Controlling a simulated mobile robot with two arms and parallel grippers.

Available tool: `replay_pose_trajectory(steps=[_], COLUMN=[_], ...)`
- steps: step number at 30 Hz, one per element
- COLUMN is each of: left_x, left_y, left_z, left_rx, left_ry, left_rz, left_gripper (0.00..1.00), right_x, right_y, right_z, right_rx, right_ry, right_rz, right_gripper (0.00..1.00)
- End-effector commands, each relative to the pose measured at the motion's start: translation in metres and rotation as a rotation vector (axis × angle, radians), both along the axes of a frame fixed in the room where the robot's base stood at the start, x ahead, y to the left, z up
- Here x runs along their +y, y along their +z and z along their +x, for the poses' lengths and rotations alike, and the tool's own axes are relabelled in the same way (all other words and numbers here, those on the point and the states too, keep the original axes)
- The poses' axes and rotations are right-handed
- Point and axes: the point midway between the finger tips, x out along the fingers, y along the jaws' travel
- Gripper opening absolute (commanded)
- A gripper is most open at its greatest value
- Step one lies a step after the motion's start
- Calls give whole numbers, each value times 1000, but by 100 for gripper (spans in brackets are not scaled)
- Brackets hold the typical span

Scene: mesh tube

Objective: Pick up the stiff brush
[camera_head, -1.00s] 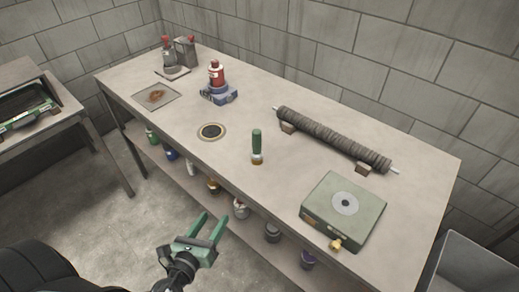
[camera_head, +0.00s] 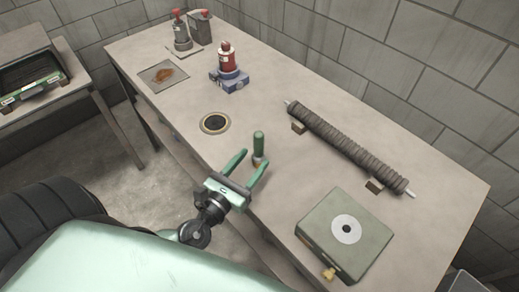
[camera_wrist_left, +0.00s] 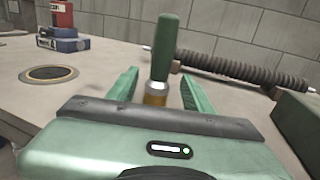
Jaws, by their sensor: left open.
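The stiff brush (camera_head: 259,147) stands upright near the front edge of the table, with a green handle on top and a metal collar below. In the left wrist view the brush (camera_wrist_left: 164,50) rises between and beyond the fingers, with its lower end hidden behind my gripper. My left gripper (camera_head: 251,167) is open at the table's front edge, its two green fingers pointing toward the brush. The left gripper's fingers (camera_wrist_left: 158,90) also show in the wrist view, one on each side of the brush, with gaps. My right gripper is not in view.
The table (camera_head: 300,160) holds a dark ribbed roller (camera_head: 345,147) on blocks, a green box (camera_head: 345,235) to the right, and a round dark inset (camera_head: 215,122) to the left. A red bottle (camera_head: 227,58) on a blue base stands farther back. Tabletop around the brush is clear.

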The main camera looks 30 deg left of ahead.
Motion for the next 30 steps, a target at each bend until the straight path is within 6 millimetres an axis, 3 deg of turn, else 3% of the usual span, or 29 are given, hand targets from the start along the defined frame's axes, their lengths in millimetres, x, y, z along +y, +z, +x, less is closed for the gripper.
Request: replay_pose_trajectory(steps=[6, 15, 17, 21, 30], left_x=[-2, -2, -2, -2, -2], left_y=[4, 1, 1, 1, 2], left_z=[32, 38, 38, 38, 37], left_rx=[-2, 0, 0, 1, 1], left_ry=[1, 0, 0, 0, 0], left_rz=[0, -1, -1, -1, -1], left_gripper=[51, 51, 37, 0, 0], right_x=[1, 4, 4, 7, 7], right_y=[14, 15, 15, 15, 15], right_z=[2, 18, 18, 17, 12], right_rx=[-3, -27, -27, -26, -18], right_ry=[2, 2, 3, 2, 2], right_rz=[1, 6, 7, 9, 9], right_gripper=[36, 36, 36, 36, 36])
